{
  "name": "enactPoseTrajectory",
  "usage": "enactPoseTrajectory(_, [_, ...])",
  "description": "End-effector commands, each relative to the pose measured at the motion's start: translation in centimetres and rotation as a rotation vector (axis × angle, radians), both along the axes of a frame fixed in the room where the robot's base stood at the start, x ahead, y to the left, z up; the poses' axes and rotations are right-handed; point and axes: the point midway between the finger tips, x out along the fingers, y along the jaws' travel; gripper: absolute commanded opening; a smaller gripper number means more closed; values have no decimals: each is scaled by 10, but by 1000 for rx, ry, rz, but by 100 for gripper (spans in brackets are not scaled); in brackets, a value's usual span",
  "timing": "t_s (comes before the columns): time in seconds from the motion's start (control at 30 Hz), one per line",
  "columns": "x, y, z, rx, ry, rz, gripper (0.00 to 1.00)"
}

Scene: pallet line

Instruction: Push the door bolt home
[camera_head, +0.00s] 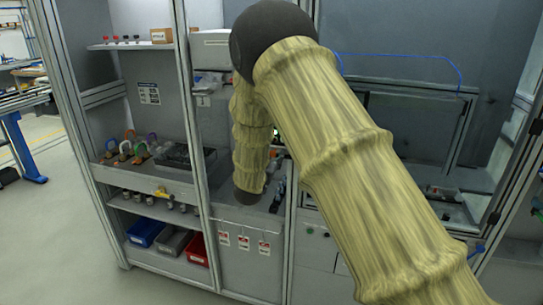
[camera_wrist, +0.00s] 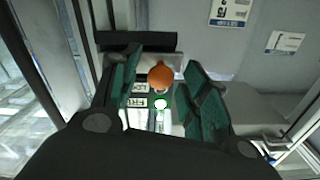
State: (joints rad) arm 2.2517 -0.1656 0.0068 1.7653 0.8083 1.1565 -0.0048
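In the wrist view an orange round knob (camera_wrist: 161,77), which looks like the bolt's handle, stands out in front of a small plate. My gripper (camera_wrist: 162,75) has its two green-padded fingers spread, one on each side of the knob, with a gap visible on both sides. The knob is not gripped. A white round spot (camera_wrist: 161,104) and small printed labels (camera_wrist: 137,102) lie just below and left of it. The bolt's rod and its socket cannot be made out. In the head view my arm hides the bolt, and my gripper cannot be made out clearly.
A dark horizontal bar (camera_wrist: 137,41) is above the knob and a grey panel is on the right. In the head view are framed cabinets, a shelf with coloured padlocks (camera_head: 126,147), a yellow handle (camera_head: 162,192), red tags (camera_head: 243,243) and bins (camera_head: 146,231). Open floor is at left.

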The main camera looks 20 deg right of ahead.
Motion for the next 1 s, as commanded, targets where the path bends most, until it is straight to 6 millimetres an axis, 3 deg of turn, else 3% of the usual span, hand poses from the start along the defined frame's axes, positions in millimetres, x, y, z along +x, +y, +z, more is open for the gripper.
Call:
enactPoseTrajectory(0.03, [0, 0, 0, 0, 0, 0, 36])
enactPoseTrajectory(0.23, [0, 0, 0, 0, 0, 0, 0])
enactPoseTrajectory(0.47, [-2, -2, -1, 0, 0, 0, 0])
enactPoseTrajectory(0.73, [-23, -34, -2, 0, -1, -1, 0])
enactPoseTrajectory(1.0, [-27, -40, 0, 0, 0, -5, 0])
